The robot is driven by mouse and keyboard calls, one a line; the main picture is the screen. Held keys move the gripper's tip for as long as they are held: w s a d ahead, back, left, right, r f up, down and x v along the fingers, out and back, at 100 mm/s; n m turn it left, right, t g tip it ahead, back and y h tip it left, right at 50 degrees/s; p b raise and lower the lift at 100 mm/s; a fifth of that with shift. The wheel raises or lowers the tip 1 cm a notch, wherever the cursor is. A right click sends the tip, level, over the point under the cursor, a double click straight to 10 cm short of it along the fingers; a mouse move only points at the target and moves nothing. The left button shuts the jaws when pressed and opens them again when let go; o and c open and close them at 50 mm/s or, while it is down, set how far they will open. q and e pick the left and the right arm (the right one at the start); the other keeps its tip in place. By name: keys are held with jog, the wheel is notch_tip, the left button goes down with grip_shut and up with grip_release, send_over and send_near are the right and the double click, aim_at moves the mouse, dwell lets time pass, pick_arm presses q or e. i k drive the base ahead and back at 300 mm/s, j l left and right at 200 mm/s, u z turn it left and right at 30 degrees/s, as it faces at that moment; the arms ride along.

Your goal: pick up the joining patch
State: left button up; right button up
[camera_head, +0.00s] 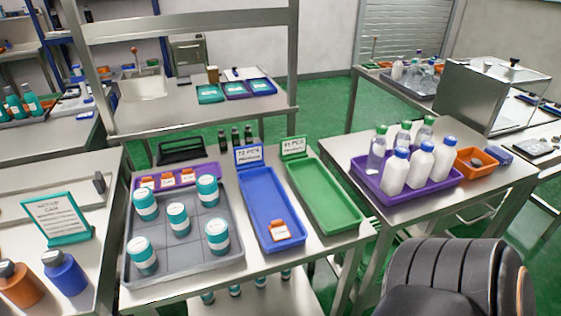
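I cannot make out for sure which thing is the joining patch. A small orange piece with a white label (281,231) lies in the near end of the blue tray (256,194). Similar orange-and-white pieces (168,179) sit in a row in the purple tray (206,169) at the back left of the middle table. Neither my left nor my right gripper is in view.
A grey tray (190,249) holds several teal-and-white cans. The green tray (322,197) is empty. A purple bottle tray (427,192) and orange bin (468,169) stand right. A dark ribbed, chair-like shape (445,275) fills the lower right. A teal sign (58,217) stands left.

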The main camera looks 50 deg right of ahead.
aim_at(279, 230)
jog(key=z, duration=1.6)
